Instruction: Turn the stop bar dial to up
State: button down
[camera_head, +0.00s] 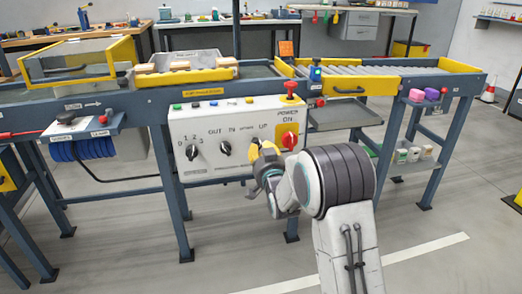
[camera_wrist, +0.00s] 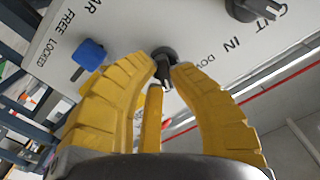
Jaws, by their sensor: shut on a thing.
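The stop bar dial (camera_wrist: 164,54) is a dark round knob with a grip bar on the white control panel (camera_head: 182,128). In the wrist view it sits between the yellow fingertips of my gripper (camera_wrist: 165,76), which is shut on it. "DOWN" is printed beside it there. In the head view my gripper (camera_head: 260,158) reaches the panel below the "UP" label and mostly hides this dial. Which way the dial points is hard to tell, as the fingers cover part of it.
A dark OUT/IN dial (camera_head: 225,148) and a numbered dial (camera_head: 193,152) sit left of my gripper. A red power switch (camera_head: 289,140) is close on its right, under a red-topped button (camera_head: 290,88). A blue lever (camera_wrist: 88,54) marked FREE/LOCKED is near the fingers.

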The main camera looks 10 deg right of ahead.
jog(key=shift+a+m, duration=0.1)
jog(key=shift+m, duration=0.4)
jog(key=c, duration=1.1)
grip_release()
jog(key=shift+s, duration=0.1)
jog(key=s, duration=1.1)
jog(key=shift+s, duration=0.35)
